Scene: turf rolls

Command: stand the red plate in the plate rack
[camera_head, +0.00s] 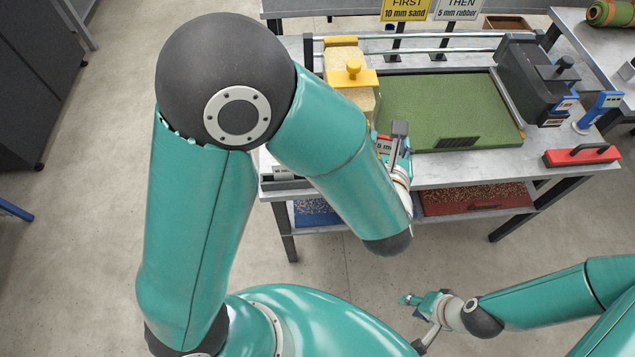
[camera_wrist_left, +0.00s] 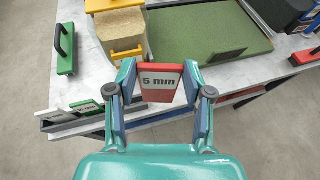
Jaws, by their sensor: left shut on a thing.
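The red plate (camera_wrist_left: 160,82), marked "5 mm", is held between the fingers of my left gripper (camera_wrist_left: 160,72) over the table's front edge. In the head view, the plate (camera_head: 383,146) is partly hidden by my left gripper (camera_head: 394,148). The grey plate rack (camera_wrist_left: 65,121) is at the table's front edge, left of the plate and apart from it, with a green plate (camera_wrist_left: 88,107) standing in it. My right gripper (camera_head: 412,322) is low at the right, away from the table, open and empty.
A yellow-handled sand-coloured block (camera_wrist_left: 122,35) and a green turf bed (camera_head: 447,107) lie behind the plate. Bare tabletop (camera_wrist_left: 88,75) lies behind the rack.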

